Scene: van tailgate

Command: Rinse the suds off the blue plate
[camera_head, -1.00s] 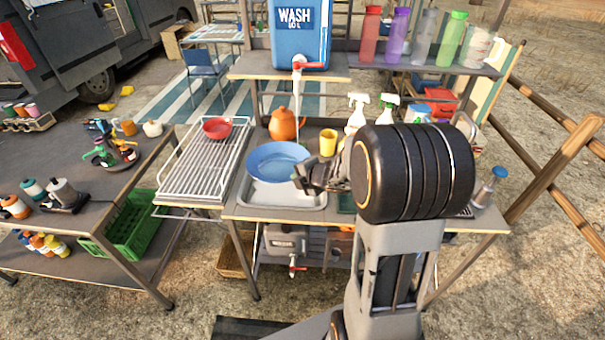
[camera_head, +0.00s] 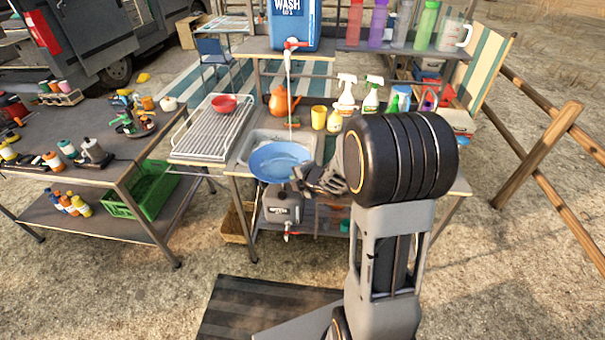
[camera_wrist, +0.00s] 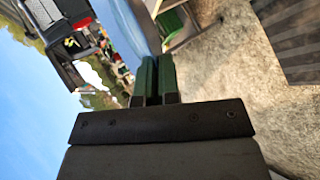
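The blue plate (camera_head: 272,161) is at the front edge of the sink basin (camera_head: 254,139), held above it and partly covering it. A paler patch shows on its face; I cannot tell whether it is suds. My gripper (camera_head: 306,178) is at the plate's right edge. In the wrist view the plate (camera_wrist: 133,28) runs down between the green fingertips (camera_wrist: 156,80), which appear closed on its rim. A thin water stream (camera_head: 289,95) falls from the red-handled tap (camera_head: 291,43) of the blue wash tank (camera_head: 295,20) into the basin behind the plate.
A drying rack (camera_head: 208,140) with a red bowl (camera_head: 224,104) stands left of the sink. An orange teapot (camera_head: 279,101), a yellow cup (camera_head: 318,117) and spray bottles (camera_head: 346,92) stand behind and to the right. Bottles (camera_head: 400,28) line the upper shelf.

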